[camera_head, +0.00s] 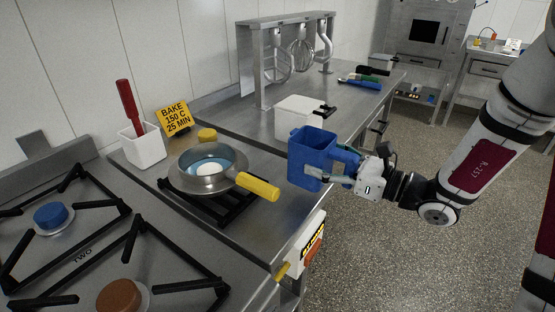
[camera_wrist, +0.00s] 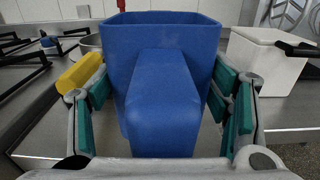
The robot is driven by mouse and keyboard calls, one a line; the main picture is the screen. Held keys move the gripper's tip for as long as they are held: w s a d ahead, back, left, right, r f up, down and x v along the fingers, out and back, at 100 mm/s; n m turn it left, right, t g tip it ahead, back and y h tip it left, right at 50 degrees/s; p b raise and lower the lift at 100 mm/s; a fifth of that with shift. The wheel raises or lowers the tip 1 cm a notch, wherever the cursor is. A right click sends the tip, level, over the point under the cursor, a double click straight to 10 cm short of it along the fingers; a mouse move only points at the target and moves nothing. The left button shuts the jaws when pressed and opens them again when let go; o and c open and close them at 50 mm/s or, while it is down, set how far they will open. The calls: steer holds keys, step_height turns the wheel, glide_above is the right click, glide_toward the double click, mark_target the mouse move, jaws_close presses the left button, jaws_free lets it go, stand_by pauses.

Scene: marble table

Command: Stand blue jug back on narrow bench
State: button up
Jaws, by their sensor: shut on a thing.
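The blue jug (camera_head: 311,158) is a square-sided, open-topped jug with a thick handle. My gripper (camera_head: 330,178) is shut on it from the right in the head view, and the jug is upright near the bench's front edge. In the wrist view the jug (camera_wrist: 160,45) fills the middle, its handle (camera_wrist: 162,105) pointing towards the camera between the green finger pads of my gripper (camera_wrist: 162,100). The narrow bench (camera_head: 255,215) is the steel counter beside the stove. I cannot tell whether the jug's base touches it.
A pan (camera_head: 207,178) with a yellow handle (camera_head: 257,186) stands on a black grate left of the jug. A white box (camera_head: 297,118) with a black handle is behind it. A white pot (camera_head: 144,147) with a red-handled tool and a yellow sign (camera_head: 173,117) stand farther left.

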steer(key=w+a+f, duration=0.1)
steer(key=w+a, duration=0.2)
steer(key=w+a+f+b, duration=0.1)
steer(key=w+a, duration=0.2)
steer(key=w, duration=0.1)
steer(key=w+a+f, duration=0.1)
steer(key=w+a, duration=0.2)
steer(key=shift+w+a+f+b, duration=0.1)
steer(key=shift+w+f+b, duration=0.25)
steer(key=shift+w+f, duration=0.05)
steer(key=shift+f, duration=0.3)
steer(key=shift+f, duration=0.1)
steer(key=o, duration=1.2)
steer(key=shift+f, duration=0.1)
